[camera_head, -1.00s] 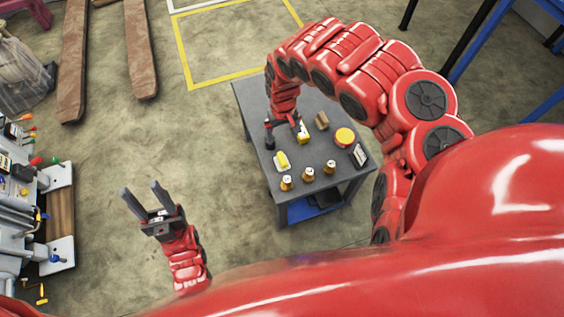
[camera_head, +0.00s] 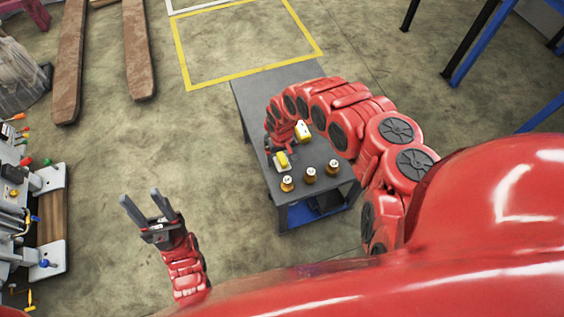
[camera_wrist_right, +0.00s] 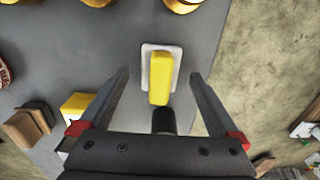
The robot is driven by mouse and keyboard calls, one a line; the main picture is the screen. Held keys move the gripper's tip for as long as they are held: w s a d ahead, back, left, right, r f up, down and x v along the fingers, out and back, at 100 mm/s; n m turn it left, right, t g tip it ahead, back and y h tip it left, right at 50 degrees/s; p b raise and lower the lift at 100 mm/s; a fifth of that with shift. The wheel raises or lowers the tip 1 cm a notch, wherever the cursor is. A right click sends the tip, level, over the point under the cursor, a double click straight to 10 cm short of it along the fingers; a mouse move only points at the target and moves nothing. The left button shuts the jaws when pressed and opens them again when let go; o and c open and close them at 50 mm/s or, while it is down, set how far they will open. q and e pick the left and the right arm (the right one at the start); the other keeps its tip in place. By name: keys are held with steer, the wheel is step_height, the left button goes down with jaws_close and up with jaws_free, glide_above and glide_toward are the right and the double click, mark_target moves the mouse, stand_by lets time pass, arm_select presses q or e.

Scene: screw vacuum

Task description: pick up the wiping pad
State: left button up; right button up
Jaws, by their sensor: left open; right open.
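The wiping pad (camera_head: 282,162), a white base with a yellow handle, lies on the grey table near its left edge. It also shows in the right wrist view (camera_wrist_right: 161,78), ahead of and between the fingers. My right gripper (camera_wrist_right: 160,80) is open and empty, its fingers spread to either side of the pad's handle. I cannot tell how high it is above the pad. In the head view this gripper is partly hidden by its own arm, just behind the pad. My left gripper (camera_head: 148,204) is open and empty over the floor at the left, away from the table.
Several brass-coloured pieces (camera_head: 310,173) stand in a row at the table's front. A yellow and white block (camera_head: 302,131) stands beside my right wrist. A brown block (camera_wrist_right: 25,125) shows in the wrist view. The table (camera_head: 252,98) is bare at its back left.

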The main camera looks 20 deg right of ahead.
mark_target(282, 157)
steer(key=shift+f, duration=0.25)
steer(key=c, duration=1.5)
steer(key=shift+o, duration=0.2)
steer(key=shift+r, duration=0.1)
step_height(282, 157, up, 10)
steer(key=p, duration=0.3)
